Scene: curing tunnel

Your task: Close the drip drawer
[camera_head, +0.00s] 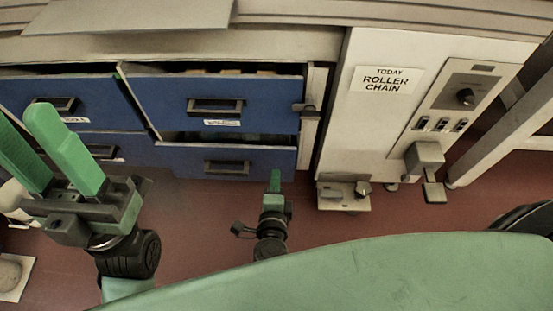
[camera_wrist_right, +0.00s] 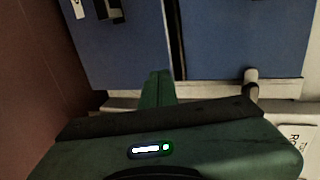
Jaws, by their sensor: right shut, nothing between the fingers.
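Blue drawer fronts fill the cabinet in the head view; their labels are too small to read, so I cannot tell by name which is the drip drawer. The lower right drawer (camera_head: 275,160) stands out a little, with a dark gap above it; it also shows in the wrist view (camera_wrist_right: 125,50). The upper right drawer (camera_head: 165,100) also shows a gap along its top. My right gripper (camera_head: 275,176) is shut and empty, fingertips at the lower right drawer's right end; contact is unclear. In the wrist view its fingers (camera_wrist_right: 156,88) are together. My left gripper (camera_head: 45,150) is open and empty.
A latch (camera_head: 305,108) sits at the upper right drawer's side. A pale control cabinet (camera_head: 340,130) with a knob and switches stands to the right, with a low bracket (camera_head: 340,203) at its foot. Red floor (camera_head: 195,225) is clear between my grippers.

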